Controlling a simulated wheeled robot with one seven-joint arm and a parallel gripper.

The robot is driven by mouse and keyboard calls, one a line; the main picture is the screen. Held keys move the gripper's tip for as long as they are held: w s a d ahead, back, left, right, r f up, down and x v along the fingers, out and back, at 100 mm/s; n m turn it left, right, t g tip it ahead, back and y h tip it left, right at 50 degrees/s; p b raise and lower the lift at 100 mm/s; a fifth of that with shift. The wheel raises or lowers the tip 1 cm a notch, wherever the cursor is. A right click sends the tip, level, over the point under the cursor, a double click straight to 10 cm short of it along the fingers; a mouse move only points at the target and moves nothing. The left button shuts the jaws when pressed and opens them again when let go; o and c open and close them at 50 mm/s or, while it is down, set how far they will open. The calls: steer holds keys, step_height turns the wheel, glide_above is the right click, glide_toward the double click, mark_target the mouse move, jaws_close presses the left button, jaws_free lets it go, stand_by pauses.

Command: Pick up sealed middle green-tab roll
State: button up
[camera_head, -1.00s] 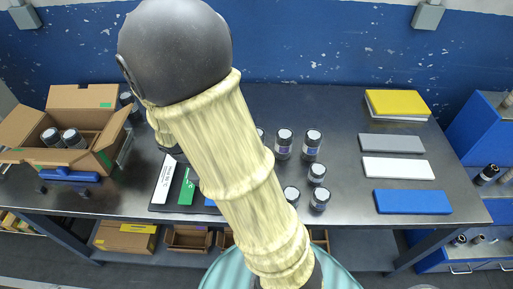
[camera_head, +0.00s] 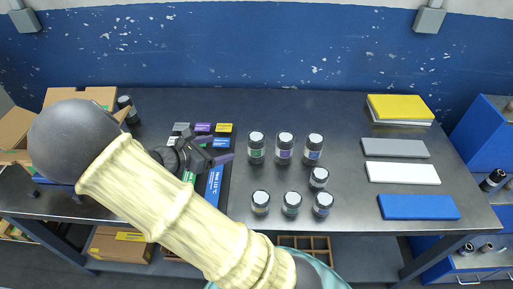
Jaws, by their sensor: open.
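The green-tab roll (camera_head: 189,177) shows only as a small green patch on the dark mat, mostly hidden under my arm and gripper. A long blue item with white print (camera_head: 214,182) lies just to its right. My gripper (camera_head: 215,150) is over the mat, its fingers pointing right, apart and empty. Small items with grey (camera_head: 181,127), purple (camera_head: 203,127), yellow (camera_head: 224,127) and blue (camera_head: 221,142) faces lie behind it. I cannot tell which item is sealed.
Several dark lidded jars (camera_head: 285,150) stand right of the mat. Blue (camera_head: 418,207), white (camera_head: 402,173) and grey (camera_head: 394,148) slabs and a yellow-topped stack (camera_head: 400,107) lie at the right. An open cardboard box (camera_head: 80,95) is at the left, partly hidden by my arm. The back centre is clear.

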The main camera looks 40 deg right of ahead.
glide_toward(255, 137)
steer(key=x, duration=0.2)
steer(key=shift+s+d+f, duration=0.15)
steer(key=shift+d+f, duration=0.2)
steer(key=shift+d, duration=0.05)
steer(key=shift+x, duration=2.65)
steer(key=shift+r, duration=0.15)
steer(key=c, duration=1.7)
